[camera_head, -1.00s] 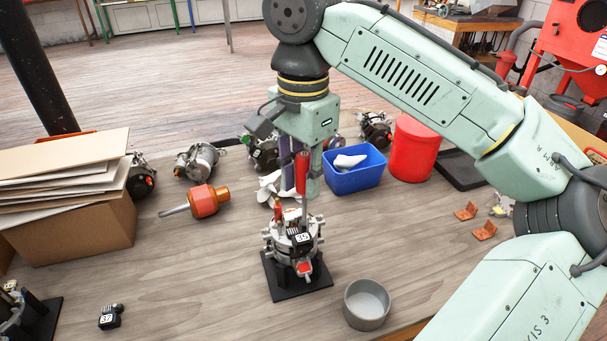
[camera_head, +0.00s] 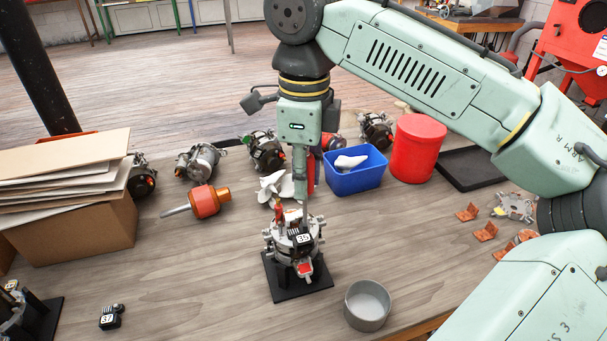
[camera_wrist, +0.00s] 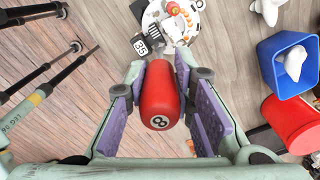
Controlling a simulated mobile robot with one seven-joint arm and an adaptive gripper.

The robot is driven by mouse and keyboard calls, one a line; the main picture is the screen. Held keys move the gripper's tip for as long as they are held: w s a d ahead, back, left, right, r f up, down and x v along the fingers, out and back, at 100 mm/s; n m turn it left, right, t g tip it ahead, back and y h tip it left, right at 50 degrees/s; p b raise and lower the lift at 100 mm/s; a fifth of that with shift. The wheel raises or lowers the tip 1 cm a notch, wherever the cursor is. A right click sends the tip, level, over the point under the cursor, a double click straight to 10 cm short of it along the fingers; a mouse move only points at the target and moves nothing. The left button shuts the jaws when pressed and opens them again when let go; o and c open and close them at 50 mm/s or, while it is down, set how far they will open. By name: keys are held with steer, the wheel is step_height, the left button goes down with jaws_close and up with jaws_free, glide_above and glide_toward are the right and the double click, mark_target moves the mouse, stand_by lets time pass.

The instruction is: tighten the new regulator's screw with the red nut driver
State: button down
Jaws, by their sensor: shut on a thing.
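The alternator (camera_head: 280,243) stands upright on a black stand (camera_head: 285,290), with a black regulator (camera_head: 303,240) marked 35 on its top. The regulator also shows in the wrist view (camera_wrist: 141,45). My gripper (camera_head: 302,190) is above the alternator, shut on the red handle of the nut driver (camera_wrist: 160,90). The handle's rounded end, marked 8, faces the wrist camera between the purple pads. In the head view the nut driver (camera_head: 313,178) is upright and partly hidden by a finger. Its tip and the screw are too hidden to tell whether they touch.
A grey cup (camera_head: 367,305) stands right of the stand. A black block (camera_head: 110,317) marked 37 lies at left front. An orange tool (camera_head: 205,201), blue bin (camera_head: 355,178), red canister (camera_head: 414,148) and several alternators stand behind. Bare tabletop lies left of the stand.

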steer(key=m, duration=0.2)
steer(key=shift+m, duration=0.3)
steer(key=shift+r, duration=0.15)
